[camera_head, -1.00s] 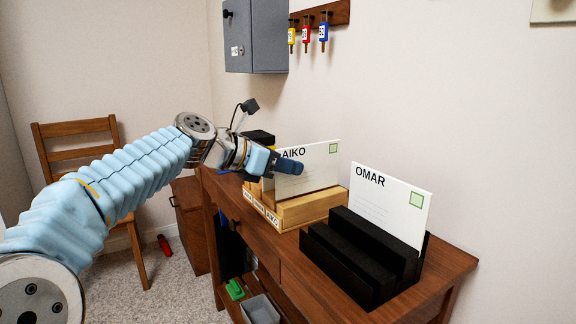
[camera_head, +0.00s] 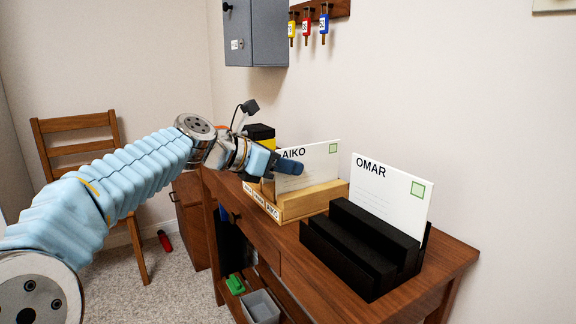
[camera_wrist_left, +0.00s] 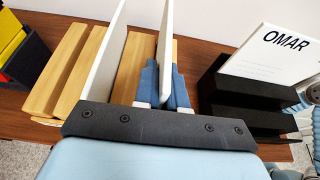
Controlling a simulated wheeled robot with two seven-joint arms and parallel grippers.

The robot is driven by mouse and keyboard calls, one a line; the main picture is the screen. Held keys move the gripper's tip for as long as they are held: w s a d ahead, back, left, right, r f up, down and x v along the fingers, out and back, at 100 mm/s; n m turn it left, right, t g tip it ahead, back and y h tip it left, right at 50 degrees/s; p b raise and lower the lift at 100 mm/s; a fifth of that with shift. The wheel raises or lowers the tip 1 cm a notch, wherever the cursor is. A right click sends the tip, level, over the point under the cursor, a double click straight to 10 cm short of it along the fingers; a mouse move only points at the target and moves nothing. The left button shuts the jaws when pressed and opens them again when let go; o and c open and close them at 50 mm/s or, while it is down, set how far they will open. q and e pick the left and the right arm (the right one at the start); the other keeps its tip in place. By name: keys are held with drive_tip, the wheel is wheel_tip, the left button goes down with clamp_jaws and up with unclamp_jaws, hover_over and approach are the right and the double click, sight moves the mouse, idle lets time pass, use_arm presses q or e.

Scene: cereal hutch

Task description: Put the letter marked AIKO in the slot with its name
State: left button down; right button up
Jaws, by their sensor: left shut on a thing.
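The white letter marked AIKO (camera_head: 320,160) stands upright at the wooden sorter (camera_head: 318,198), its lower edge hidden behind the sorter's near wall. My left gripper (camera_head: 290,166) is shut on its left end in the head view. In the left wrist view, the blue fingers (camera_wrist_left: 165,88) close on a white sheet (camera_wrist_left: 166,35) seen nearly edge-on. A second white panel (camera_wrist_left: 105,55) stands left of it there. Name labels are on the sorter's end; the nearest reads AIKO (camera_head: 272,213). I cannot tell whether the letter touches the slot floor. My right gripper is not in view.
A letter marked OMAR (camera_head: 392,195) stands in a black holder (camera_head: 350,250) at the right of the wooden table (camera_head: 450,265). Black and yellow items (camera_head: 260,133) stand behind the sorter. Keys (camera_head: 307,25) hang on the wall beside a grey cabinet (camera_head: 255,38).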

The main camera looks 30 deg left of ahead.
sight(288, 149)
use_arm(q)
drive_tip(key=shift+f, duration=0.3)
drive_tip(key=shift+f+b, duration=0.35)
idle(0.4)
drive_tip(key=c, duration=0.7)
unclamp_jaws()
drive_tip(key=shift+f, duration=0.1)
drive_tip(key=shift+c, duration=0.2)
drive_tip(key=shift+r+p, duration=2.55)
drive_tip(key=shift+p, duration=0.25)
